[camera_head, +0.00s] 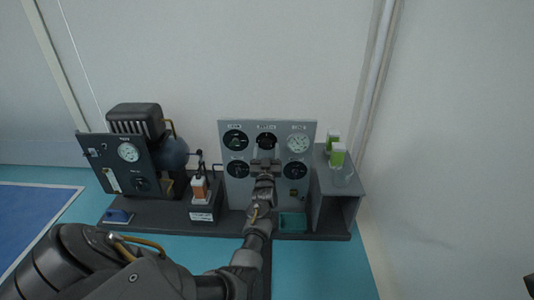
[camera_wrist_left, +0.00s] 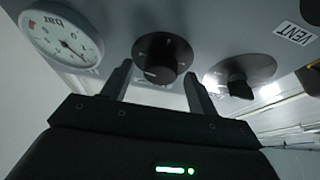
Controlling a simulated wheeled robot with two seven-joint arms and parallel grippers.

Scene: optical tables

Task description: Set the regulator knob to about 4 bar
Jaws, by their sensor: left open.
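The grey upright panel (camera_head: 267,188) carries several round dials and knobs. A black knob (camera_wrist_left: 155,72) on a round dark plate shows at the top middle of the wrist view; I take it for the regulator knob, the top middle one in the head view (camera_head: 266,141). My left gripper (camera_head: 265,163) is in front of the panel, just below that knob. Its fingers (camera_wrist_left: 155,85) are open, with nothing between them, pointing toward the knob.
Another black knob (camera_wrist_left: 240,84) and a "VENT" label (camera_wrist_left: 295,34) are close by on the panel. A compressor unit (camera_head: 135,150) stands left. A green tray (camera_head: 292,222) sits below the panel.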

